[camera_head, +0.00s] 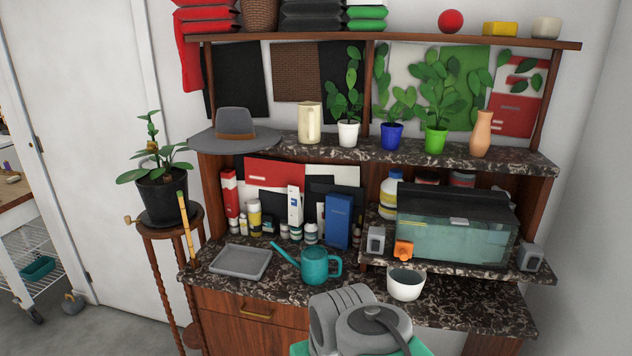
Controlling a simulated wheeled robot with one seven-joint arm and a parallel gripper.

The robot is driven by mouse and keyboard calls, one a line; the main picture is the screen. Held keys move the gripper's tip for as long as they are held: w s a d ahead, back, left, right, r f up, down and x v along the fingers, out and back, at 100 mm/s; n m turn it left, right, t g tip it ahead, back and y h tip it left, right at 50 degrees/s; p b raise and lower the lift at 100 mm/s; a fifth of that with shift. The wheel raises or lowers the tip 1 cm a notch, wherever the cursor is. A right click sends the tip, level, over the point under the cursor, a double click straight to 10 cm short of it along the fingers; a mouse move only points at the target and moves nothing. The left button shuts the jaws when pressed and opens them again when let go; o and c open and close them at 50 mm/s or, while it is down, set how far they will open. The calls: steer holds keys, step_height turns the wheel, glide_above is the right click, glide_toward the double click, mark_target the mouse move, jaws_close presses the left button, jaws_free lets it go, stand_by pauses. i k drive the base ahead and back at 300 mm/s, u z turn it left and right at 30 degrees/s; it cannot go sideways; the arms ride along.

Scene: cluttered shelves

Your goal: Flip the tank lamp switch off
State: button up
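The fish tank (455,238) stands at the right of the shelf unit, on a raised dark stone ledge. It is glass with bluish-green water. A long black hood (456,204) lies along its top. A small grey box with a lighter face (376,241) stands at the tank's left, and a similar grey box (531,258) stands at its right end. A small orange object (403,250) sits by the tank's front left. I cannot tell which of these is the lamp switch or its position. My grey arm shows at the bottom centre; no gripper fingers show.
A grey tray (240,262) lies further left. Bottles, boxes and potted plants crowd the shelves. The counter's right front (480,305) is clear.

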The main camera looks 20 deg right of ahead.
mark_target(532, 263)
steer(key=z, duration=1.85)
steer(key=k, duration=0.65)
steer(key=u, duration=0.45)
steer(key=i, duration=1.25)
steer(key=u, duration=0.25)
